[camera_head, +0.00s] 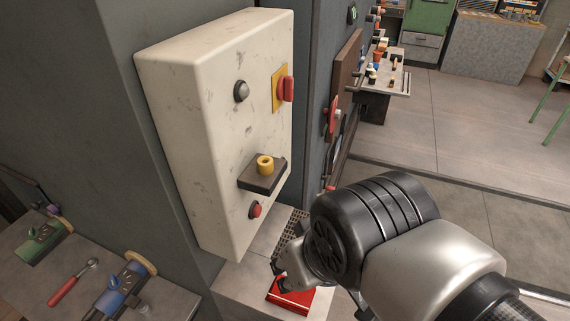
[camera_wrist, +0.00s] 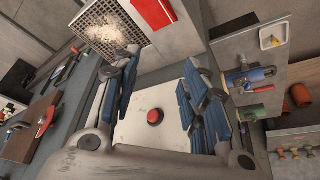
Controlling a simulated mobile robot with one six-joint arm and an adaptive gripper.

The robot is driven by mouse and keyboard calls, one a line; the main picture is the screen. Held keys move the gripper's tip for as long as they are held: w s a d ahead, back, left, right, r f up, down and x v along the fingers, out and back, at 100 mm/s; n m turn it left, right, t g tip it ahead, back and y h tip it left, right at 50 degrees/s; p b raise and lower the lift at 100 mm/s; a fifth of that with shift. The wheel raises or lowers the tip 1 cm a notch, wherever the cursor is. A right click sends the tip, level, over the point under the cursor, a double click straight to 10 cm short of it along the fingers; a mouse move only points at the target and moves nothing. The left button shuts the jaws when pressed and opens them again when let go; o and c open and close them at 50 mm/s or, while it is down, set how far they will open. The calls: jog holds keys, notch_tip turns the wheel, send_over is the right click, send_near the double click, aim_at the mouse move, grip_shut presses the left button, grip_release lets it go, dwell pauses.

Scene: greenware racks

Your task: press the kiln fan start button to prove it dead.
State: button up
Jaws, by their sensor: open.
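A white, scuffed control box (camera_head: 175,120) is mounted on the dark wall in the head view. Its face has a grey domed button or lamp (camera_head: 241,91), a red switch (camera_head: 286,89) on a yellow plate, a yellow ring-topped part (camera_head: 265,163) on a dark block, and a low red button (camera_head: 255,210). No readable label shows which is the fan start. My gripper (camera_head: 279,275) is low, right of the box's bottom edge, apart from the red button. In the wrist view my gripper (camera_wrist: 162,68) is open and empty, with a red button (camera_wrist: 155,117) appearing between its fingers.
A red flat item (camera_head: 292,296) and a mesh tray (camera_head: 291,228) lie on the surface below the box. A bench with blue and green tools (camera_head: 122,285) is at lower left. A red round handle (camera_head: 332,116) sticks out right of the box. Open floor (camera_head: 480,125) lies beyond.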

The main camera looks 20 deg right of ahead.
grip_shut()
dwell(1.5)
